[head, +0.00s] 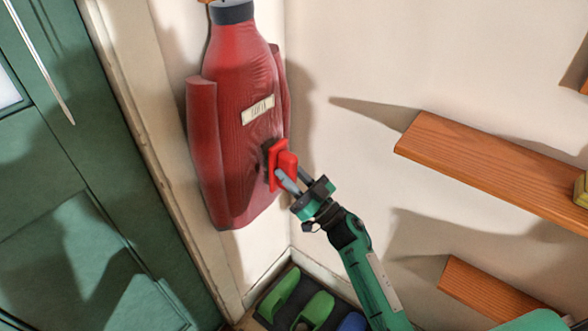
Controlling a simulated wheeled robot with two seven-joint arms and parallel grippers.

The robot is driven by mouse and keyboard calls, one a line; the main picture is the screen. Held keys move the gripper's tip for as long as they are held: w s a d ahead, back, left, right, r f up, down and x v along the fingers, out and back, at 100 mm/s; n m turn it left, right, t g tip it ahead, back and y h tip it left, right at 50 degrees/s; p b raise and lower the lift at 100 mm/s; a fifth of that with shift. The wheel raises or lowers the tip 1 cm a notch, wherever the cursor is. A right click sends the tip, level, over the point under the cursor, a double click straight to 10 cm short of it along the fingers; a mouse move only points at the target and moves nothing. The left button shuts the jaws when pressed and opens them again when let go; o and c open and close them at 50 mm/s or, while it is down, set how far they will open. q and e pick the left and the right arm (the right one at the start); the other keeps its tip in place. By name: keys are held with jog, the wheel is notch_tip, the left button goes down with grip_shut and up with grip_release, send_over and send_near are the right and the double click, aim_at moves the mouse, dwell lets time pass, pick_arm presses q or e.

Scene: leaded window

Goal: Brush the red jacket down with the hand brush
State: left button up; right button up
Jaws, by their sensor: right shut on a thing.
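The red jacket (230,130) hangs on the wall beside the door, with a dark collar at the top and a pale label on its chest. My right gripper (290,177) is shut on the bright red hand brush (284,160). The brush is at the lower right part of the jacket's front, its dark bristle side facing the cloth. It looks to be touching or very near the jacket; I cannot tell which. The gripper's fingers cover part of the brush. My left gripper is not in view.
A green door (80,200) is at the left. A wooden shelf (490,170) juts from the wall at the right, with a lower shelf (485,290) below it. Green clogs (315,310) and a blue shoe (352,322) sit on a dark tray in the corner.

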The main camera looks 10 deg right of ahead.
aim_at(281, 187)
jog(key=shift+f+b, duration=1.2)
jog(key=shift+f, duration=1.5)
jog(key=r+p, duration=0.2)
jog(key=p, duration=0.1)
jog(key=a+r+p, duration=0.1)
jog(key=r+p, duration=0.2)
jog(key=s+r+p, duration=0.1)
jog(key=r+p, duration=0.2)
jog(key=shift+a+r, duration=0.15)
jog(key=shift+r, duration=0.1)
jog(key=shift+s+f+b, duration=0.1)
jog(key=shift+f+b, duration=2.55)
jog(key=shift+f, duration=1.55)
notch_tip(281, 187, up, 8)
jog(key=p, duration=0.7)
jog(key=shift+r+p, duration=0.15)
jog(key=shift+p, duration=0.25)
jog(key=shift+f+b, duration=0.7)
jog(key=shift+f, duration=0.15)
jog(key=shift+f+b, duration=2.15)
jog(key=shift+f, duration=1.2)
notch_tip(281, 187, up, 8)
jog(key=s+a+p, duration=0.1)
jog(key=p, duration=0.7)
jog(key=shift+a+f+b, duration=0.15)
jog(key=shift+f+b, duration=0.75)
jog(key=shift+f, duration=0.15)
jog(key=shift+a+f+b, duration=0.15)
jog(key=shift+f+b, duration=0.75)
jog(key=shift+f, duration=0.15)
